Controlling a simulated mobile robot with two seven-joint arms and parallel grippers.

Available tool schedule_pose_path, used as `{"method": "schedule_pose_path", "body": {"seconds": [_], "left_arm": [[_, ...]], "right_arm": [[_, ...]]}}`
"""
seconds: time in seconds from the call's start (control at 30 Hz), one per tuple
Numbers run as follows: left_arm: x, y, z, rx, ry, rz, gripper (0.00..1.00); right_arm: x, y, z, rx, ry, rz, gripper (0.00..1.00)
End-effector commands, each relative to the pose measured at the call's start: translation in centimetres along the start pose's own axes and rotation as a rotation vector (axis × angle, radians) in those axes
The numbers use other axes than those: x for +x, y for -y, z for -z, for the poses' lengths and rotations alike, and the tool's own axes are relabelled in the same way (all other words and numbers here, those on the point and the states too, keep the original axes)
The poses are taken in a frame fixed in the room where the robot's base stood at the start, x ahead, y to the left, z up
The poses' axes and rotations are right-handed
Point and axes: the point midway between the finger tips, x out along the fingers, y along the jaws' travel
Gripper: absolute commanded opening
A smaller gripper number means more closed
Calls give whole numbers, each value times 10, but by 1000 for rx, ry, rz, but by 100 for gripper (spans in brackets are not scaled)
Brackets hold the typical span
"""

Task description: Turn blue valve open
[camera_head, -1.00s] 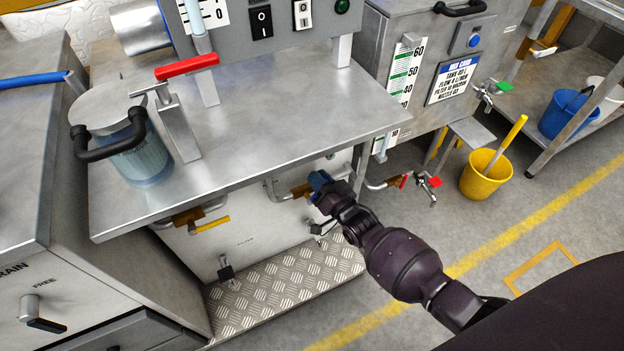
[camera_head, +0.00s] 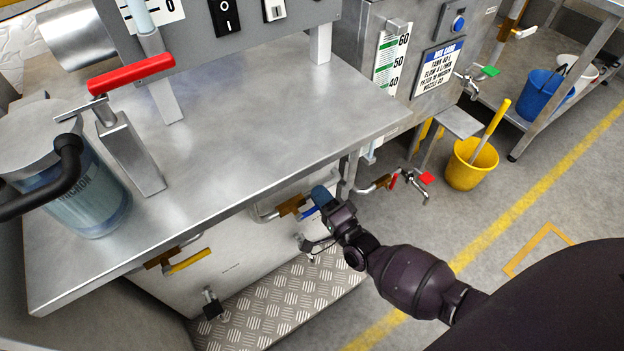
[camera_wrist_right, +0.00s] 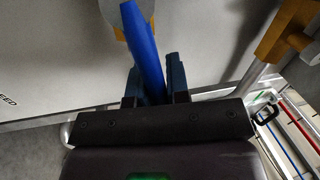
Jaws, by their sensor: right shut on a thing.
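The blue valve has a brass body (camera_head: 291,206) on a pipe along the front panel under the steel bench. Its blue lever handle (camera_head: 309,212) shows beside the blue fingertips of my right gripper (camera_head: 322,196). In the right wrist view the blue handle (camera_wrist_right: 142,45) runs down between the two fingers of my right gripper (camera_wrist_right: 154,82), which is shut on it. The handle's far end is hidden by the gripper. My left gripper is not in view.
The steel bench (camera_head: 270,120) overhangs the valve. A yellow-handled valve (camera_head: 188,262) is at left on the same panel. A red-handled tap (camera_head: 393,181) is to the right. A tread plate (camera_head: 285,305) lies below. A yellow bucket (camera_head: 470,165) stands on the floor at right.

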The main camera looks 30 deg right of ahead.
Motion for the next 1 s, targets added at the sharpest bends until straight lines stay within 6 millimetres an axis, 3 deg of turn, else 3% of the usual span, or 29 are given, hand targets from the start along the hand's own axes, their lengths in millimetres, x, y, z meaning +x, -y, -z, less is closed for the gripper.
{"method": "schedule_pose_path", "body": {"seconds": [0.33,0.9,0.93,1.0], "left_arm": [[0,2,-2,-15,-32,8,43],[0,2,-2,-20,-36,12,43],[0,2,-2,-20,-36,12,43],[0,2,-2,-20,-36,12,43]], "right_arm": [[-9,-9,0,139,-27,-1,0],[-10,-9,-1,168,-33,1,0],[-10,-9,-1,168,-33,1,21],[-10,-9,-1,167,-33,1,32]]}}
